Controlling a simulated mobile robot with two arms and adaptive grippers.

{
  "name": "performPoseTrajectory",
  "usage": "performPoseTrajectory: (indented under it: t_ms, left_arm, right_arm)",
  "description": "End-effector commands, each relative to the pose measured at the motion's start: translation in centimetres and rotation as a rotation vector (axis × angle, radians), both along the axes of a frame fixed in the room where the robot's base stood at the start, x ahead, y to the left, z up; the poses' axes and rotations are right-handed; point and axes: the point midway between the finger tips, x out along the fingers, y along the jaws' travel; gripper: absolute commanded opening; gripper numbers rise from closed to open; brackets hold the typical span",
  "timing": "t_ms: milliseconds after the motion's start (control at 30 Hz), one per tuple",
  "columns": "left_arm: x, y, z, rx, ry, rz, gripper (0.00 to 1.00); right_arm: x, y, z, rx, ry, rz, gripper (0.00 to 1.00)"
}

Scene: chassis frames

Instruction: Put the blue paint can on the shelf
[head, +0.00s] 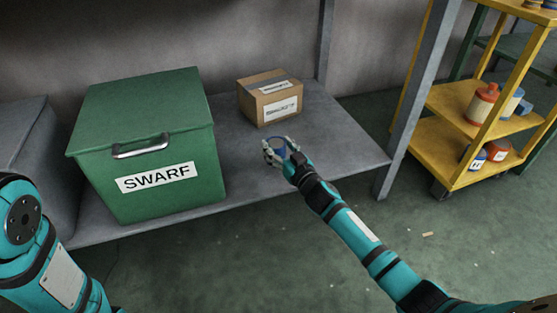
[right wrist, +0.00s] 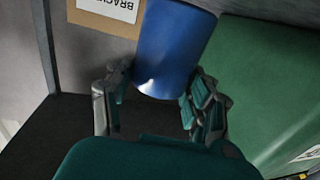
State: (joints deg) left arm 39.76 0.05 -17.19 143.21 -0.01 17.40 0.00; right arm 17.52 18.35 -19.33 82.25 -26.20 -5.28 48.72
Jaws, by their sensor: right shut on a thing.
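The blue paint can (right wrist: 172,48) is between the fingers of my right gripper (right wrist: 155,98) in the right wrist view, and the gripper is shut on it. In the head view my right gripper (head: 279,150) is over the grey shelf (head: 335,140), in front of the cardboard box; only a small part of the can (head: 278,148) shows there. I cannot tell whether the can touches the shelf. My left arm shows at the lower left of the head view, but its gripper is out of view.
A green SWARF bin (head: 145,150) with a handle stands on the shelf at left. A cardboard box (head: 270,97) stands behind my right gripper. The shelf's right part is clear, and a grey post (head: 413,100) rises there. A yellow cart (head: 450,150) with several containers stands at right.

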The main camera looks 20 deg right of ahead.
Motion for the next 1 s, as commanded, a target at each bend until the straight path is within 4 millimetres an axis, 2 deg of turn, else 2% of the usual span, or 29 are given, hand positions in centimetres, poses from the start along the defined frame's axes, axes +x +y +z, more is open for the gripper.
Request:
performPoseTrajectory:
  t_ms: [233,633,667,833,1000]
  left_arm:
    - [-0.2,0.0,-3.2,0.000,-0.004,0.000,0.40]
    - [-0.2,0.0,-3.3,0.001,-0.005,0.000,0.40]
    - [-0.2,0.0,-3.3,0.001,-0.005,0.000,0.40]
    - [-0.2,0.0,-3.2,0.001,-0.005,0.000,0.40]
    - [-0.2,0.0,-3.2,0.001,-0.005,0.000,0.40]
  right_arm:
    - [0.0,0.0,-3.3,-0.001,-0.001,0.001,0.12]
    - [-0.1,0.0,-3.5,-0.001,0.000,0.001,0.12]
    - [-0.1,0.0,-3.6,-0.001,0.002,0.001,0.56]
    - [-0.1,0.0,-3.5,-0.001,0.002,0.001,0.78]
    - [-0.1,0.0,-3.5,-0.001,0.002,0.001,0.78]
